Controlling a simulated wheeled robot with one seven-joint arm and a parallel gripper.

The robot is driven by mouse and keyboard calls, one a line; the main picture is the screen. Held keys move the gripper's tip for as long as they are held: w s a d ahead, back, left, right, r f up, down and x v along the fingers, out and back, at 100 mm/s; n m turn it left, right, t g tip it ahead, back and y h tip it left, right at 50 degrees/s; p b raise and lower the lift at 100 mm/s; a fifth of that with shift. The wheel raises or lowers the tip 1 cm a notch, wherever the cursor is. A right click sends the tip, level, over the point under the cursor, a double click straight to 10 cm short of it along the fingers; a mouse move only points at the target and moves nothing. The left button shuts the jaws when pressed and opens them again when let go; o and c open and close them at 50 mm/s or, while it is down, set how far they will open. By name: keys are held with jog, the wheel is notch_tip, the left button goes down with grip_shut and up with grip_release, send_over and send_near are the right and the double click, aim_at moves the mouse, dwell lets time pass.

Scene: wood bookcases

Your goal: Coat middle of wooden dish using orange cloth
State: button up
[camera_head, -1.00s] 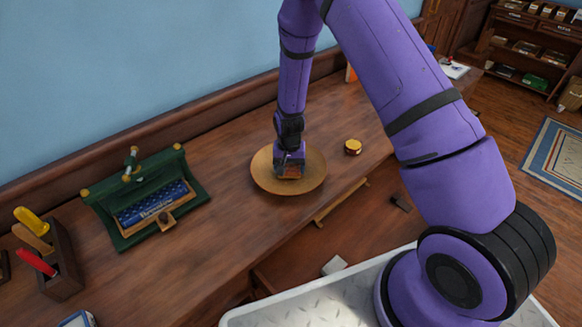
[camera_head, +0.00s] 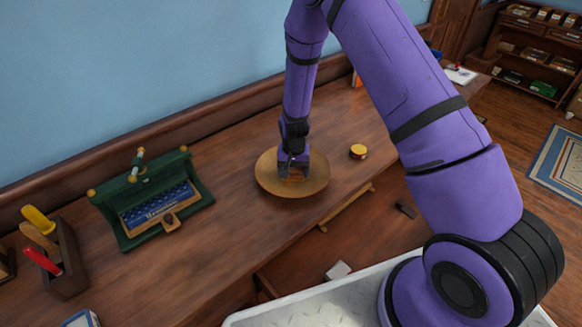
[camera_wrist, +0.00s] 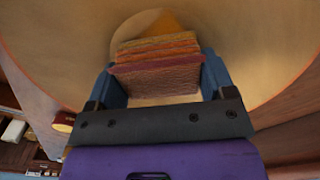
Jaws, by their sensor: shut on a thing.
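The wooden dish (camera_head: 268,182) is a round, shallow, light-brown dish on the wooden table. In the wrist view its pale inner surface (camera_wrist: 262,45) fills most of the picture. My gripper (camera_head: 293,170) points down over the middle of the dish. It is shut on the orange cloth (camera_wrist: 158,62), a folded stack of orange and reddish layers between the two blue fingers. The cloth is at or just above the dish's middle; contact is hard to tell. In the head view the cloth is mostly hidden by my gripper.
A small yellow-topped tin (camera_head: 358,151) stands right of the dish. A green stand (camera_head: 150,200) with a blue box is to the left. A wooden holder (camera_head: 66,260) with colored-handled tools is at far left. The table between stand and dish is clear.

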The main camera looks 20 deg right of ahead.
jog(key=shift+s+d+f, duration=0.15)
jog(key=shift+s, duration=0.65)
jog(key=shift+w+r, duration=0.1)
jog(key=shift+r, duration=2.95)
jog(key=shift+r, duration=1.5)
